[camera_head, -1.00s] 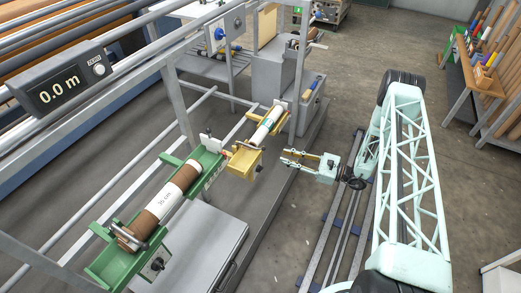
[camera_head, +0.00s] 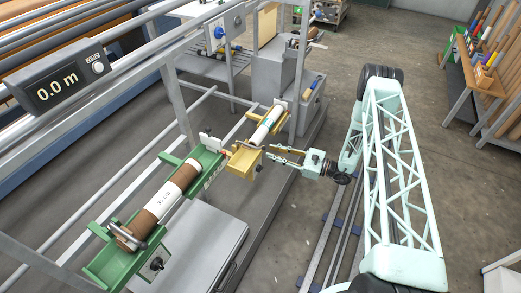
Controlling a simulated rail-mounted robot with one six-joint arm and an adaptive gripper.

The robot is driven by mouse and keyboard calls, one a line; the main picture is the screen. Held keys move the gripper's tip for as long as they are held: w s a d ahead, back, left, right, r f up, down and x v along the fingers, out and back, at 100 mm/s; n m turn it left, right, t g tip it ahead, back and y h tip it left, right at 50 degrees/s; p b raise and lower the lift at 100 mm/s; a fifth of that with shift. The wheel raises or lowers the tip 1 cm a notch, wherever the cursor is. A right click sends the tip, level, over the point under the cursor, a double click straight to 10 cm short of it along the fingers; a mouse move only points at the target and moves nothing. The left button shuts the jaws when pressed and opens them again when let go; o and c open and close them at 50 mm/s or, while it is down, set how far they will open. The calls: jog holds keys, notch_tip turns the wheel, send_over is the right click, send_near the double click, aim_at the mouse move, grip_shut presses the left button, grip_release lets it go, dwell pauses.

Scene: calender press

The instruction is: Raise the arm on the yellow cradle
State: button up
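The yellow cradle (camera_head: 246,159) stands near the middle, just beyond the end of the green cradle (camera_head: 117,262). A white roll (camera_head: 265,127) lies along the yellow cradle's upper part. The cradle's arm is too small to make out clearly; a small dark piece shows near its front end. My gripper (camera_head: 276,158) is just right of the yellow cradle's near end, its two fingers apart and pointing left toward it. Nothing shows between the fingers. I cannot tell whether a fingertip touches the cradle.
A brown roll with a white label (camera_head: 166,203) lies in the green cradle. A grey cabinet (camera_head: 205,243) stands below. The floor at right is clear up to a rack (camera_head: 489,95).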

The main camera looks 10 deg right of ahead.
send_near(249, 146)
jog(key=shift+r+b+x, duration=0.2)
jog(key=shift+b+x, duration=0.05)
jog(key=shift+x, duration=0.7)
jog(key=shift+r+b+x, duration=0.2)
jog(key=shift+x, duration=0.75)
jog(key=shift+c, duration=0.3)
grip_shut()
